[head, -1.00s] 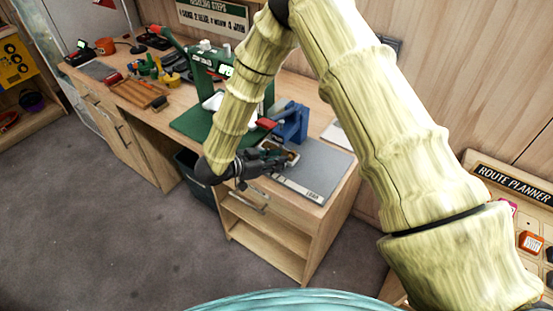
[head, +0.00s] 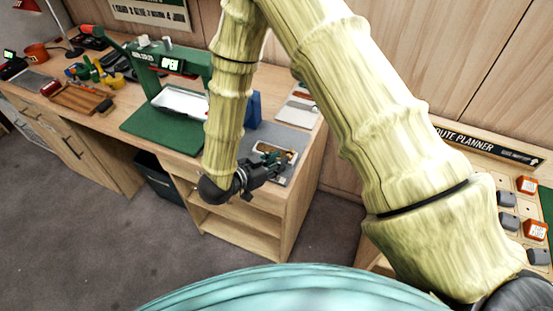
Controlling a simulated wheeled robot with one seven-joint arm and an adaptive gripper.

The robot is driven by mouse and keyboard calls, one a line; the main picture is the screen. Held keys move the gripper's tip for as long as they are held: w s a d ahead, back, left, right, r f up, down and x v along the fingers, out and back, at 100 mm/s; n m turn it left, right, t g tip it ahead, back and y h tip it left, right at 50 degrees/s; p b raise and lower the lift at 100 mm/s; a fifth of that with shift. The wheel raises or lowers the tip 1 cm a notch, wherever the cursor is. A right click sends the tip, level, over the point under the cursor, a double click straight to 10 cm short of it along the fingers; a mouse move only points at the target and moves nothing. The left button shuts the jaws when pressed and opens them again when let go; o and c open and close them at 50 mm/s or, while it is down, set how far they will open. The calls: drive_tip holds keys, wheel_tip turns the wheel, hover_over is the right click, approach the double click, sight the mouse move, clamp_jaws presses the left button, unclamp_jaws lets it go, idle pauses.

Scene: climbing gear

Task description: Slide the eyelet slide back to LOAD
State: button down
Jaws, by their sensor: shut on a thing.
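The eyelet slide (head: 286,148) appears to be the small pale-framed carrier with a brown piece in it, on the grey board (head: 285,134) at the right end of the bench. My gripper (head: 271,162) is at its near left side and shut on it; the fingers hide the exact contact. The blue press (head: 254,110) stands behind and left of the slide, mostly hidden by my arm. The slide sits apart from the press, toward the front right. The LOAD marking cannot be read now.
A green press (head: 185,65) showing OPEN, with a white tray (head: 181,101), stands left on a green mat (head: 150,127). A dark bin (head: 157,178) is under the bench. A route planner board (head: 490,148) is at right.

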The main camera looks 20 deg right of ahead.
drive_tip(key=shift+s+d, duration=0.1)
drive_tip(key=shift+s, duration=0.05)
drive_tip(key=c, duration=1.3)
unclamp_jaws()
drive_tip(key=shift+d, duration=0.15)
drive_tip(key=shift+c, duration=0.2)
drive_tip(key=shift+a, duration=0.35)
drive_tip(key=v, duration=1.1)
drive_tip(key=shift+s+r, duration=0.15)
drive_tip(key=shift+s, duration=0.05)
drive_tip(key=shift+a, duration=0.1)
